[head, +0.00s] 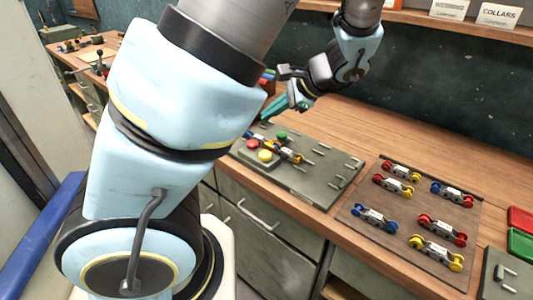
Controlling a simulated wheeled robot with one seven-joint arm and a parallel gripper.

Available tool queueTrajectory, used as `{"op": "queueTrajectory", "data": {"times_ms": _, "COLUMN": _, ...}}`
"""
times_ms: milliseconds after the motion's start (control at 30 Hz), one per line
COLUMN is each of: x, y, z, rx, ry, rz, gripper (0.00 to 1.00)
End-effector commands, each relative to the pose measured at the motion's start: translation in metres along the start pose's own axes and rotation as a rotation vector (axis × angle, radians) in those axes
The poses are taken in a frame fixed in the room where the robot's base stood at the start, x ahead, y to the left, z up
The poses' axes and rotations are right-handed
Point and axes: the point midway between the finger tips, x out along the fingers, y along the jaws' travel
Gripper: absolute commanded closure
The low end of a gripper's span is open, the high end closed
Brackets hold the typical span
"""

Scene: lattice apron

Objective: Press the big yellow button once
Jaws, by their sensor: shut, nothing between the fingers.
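A round yellow button (265,156) sits near the front left of a grey plate on the bench. A red button (252,144) is just behind it to the left, and a green button (282,135) is farther back. My gripper (270,114) is shut and empty, with its teal fingers above and behind the buttons and apart from the yellow one.
The grey plate (325,188) has several metal pegs, and parts with coloured wheels lie near the buttons. A brown board (392,214) to the right holds several more such parts. Red (521,218) and green (521,244) bins stand at the right edge. Bare wood lies behind the plate.

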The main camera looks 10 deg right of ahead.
Motion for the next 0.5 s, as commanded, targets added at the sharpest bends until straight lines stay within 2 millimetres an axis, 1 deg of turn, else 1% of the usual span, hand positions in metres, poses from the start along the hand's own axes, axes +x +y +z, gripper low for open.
{"op": "queueTrajectory", "data": {"times_ms": 267, "x": 0.008, "y": 0.006, "z": -0.006, "rx": 0.000, "ry": 0.001, "rz": 0.001, "gripper": 1.00}}
{"op": "queueTrajectory", "data": {"times_ms": 500, "x": 0.028, "y": 0.021, "z": -0.021, "rx": 0.000, "ry": 0.001, "rz": 0.001, "gripper": 1.00}}
